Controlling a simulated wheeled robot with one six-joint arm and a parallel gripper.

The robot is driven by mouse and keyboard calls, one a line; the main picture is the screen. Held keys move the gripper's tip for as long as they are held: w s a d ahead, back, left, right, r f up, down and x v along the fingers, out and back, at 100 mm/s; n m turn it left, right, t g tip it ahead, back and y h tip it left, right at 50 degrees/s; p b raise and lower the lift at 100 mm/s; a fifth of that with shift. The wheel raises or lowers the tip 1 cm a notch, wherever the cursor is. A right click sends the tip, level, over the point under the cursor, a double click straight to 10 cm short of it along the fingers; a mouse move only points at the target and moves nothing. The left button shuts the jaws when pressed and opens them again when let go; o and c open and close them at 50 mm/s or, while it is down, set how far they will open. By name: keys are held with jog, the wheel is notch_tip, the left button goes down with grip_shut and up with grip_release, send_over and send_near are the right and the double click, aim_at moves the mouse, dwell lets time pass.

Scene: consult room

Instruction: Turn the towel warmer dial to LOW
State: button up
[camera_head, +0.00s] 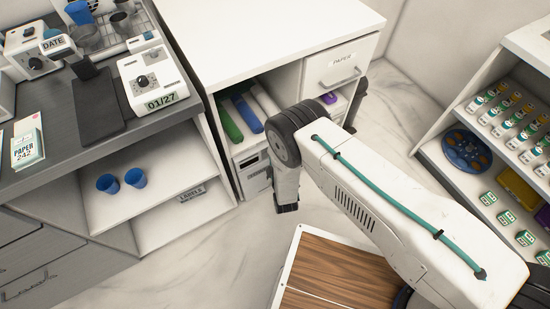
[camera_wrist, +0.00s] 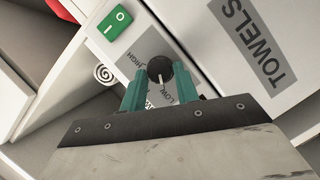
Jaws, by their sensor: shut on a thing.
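The towel warmer dial (camera_wrist: 160,70) is a dark round knob with a white pointer line, in the wrist view. It sits on a grey plate (camera_wrist: 142,56) marked HIGH and LOW, with another marking partly hidden by my gripper. The pointer faces down in the picture, toward the LOW word; I cannot tell whether it lines up exactly. My gripper (camera_wrist: 160,84) has its two teal fingers on either side of the dial, shut on it. In the head view, my arm hangs in front of the white cabinet, and the dial and fingertips cannot be made out.
A green rocker switch (camera_wrist: 114,22) is close to the dial, and a TOWELS label (camera_wrist: 254,40) is on the right. In the head view, rolled towels (camera_head: 232,118) lie on the cabinet shelf. A counter (camera_head: 60,165) stands left, a stocked shelf (camera_head: 465,185) right.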

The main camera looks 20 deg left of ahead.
dwell(0.4)
jog(key=o, duration=1)
jog(key=shift+w, duration=0.1)
jog(key=shift+c, duration=0.2)
jog(key=v, duration=0.8)
jog(key=shift+f, duration=0.15)
